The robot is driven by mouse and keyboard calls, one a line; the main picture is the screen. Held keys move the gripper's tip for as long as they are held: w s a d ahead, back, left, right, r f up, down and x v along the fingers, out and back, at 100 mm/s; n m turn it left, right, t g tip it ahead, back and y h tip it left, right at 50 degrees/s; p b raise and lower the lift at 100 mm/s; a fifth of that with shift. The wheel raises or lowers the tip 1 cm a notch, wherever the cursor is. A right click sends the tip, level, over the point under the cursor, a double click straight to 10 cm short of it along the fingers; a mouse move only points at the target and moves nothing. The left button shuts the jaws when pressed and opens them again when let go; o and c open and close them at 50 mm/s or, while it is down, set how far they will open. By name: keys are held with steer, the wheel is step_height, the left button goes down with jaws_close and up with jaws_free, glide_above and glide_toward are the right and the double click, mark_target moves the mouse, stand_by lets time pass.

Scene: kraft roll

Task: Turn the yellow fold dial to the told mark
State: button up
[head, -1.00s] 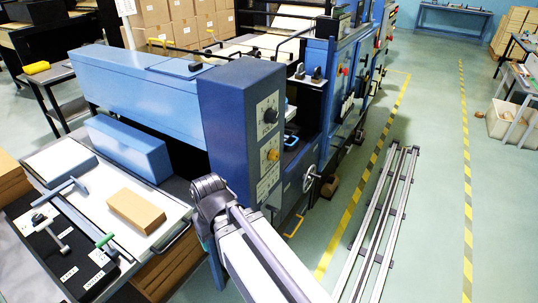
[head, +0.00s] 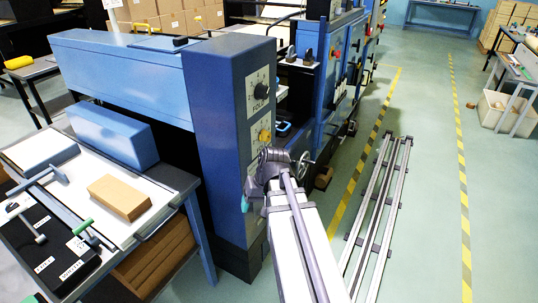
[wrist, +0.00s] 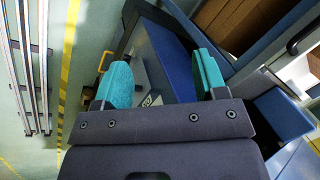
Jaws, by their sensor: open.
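The yellow dial (head: 264,135) is on the side panel of the tall blue machine cabinet (head: 218,130), below a black knob (head: 261,91) on a white marked plate. Its pointer and marks are too small to read. My arm rises in front of the panel, its end just below the dial, covering the panel's lower part. My gripper (wrist: 163,72) shows in the wrist view with two teal-padded jaws apart and nothing between them. Behind the jaws is a blue machine face with a grey plate. I cannot make out the yellow dial in the wrist view.
A handwheel (head: 302,168) juts out right of my arm. A side table (head: 176,190) at left holds a blue block (head: 112,136), a brown block (head: 119,198) and tools. Floor rails (head: 378,205) lie at right, with open floor beyond.

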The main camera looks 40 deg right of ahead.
steer(key=w+d+f+n+t+y+b, duration=0.1)
steer(key=w+d+t+y+b, duration=0.15)
steer(key=d, duration=0.35)
steer(key=w+d+f+t+y+b, duration=0.1)
steer(key=d+f+t+b, duration=0.15)
steer(key=d, duration=0.45)
steer(key=n+t+y, duration=0.1)
steer(key=n+t, duration=0.7)
steer(key=t, duration=0.2)
glide_toward(269, 138)
steer(key=x, duration=1)
steer(key=shift+w, duration=0.1)
steer(key=c, duration=0.9)
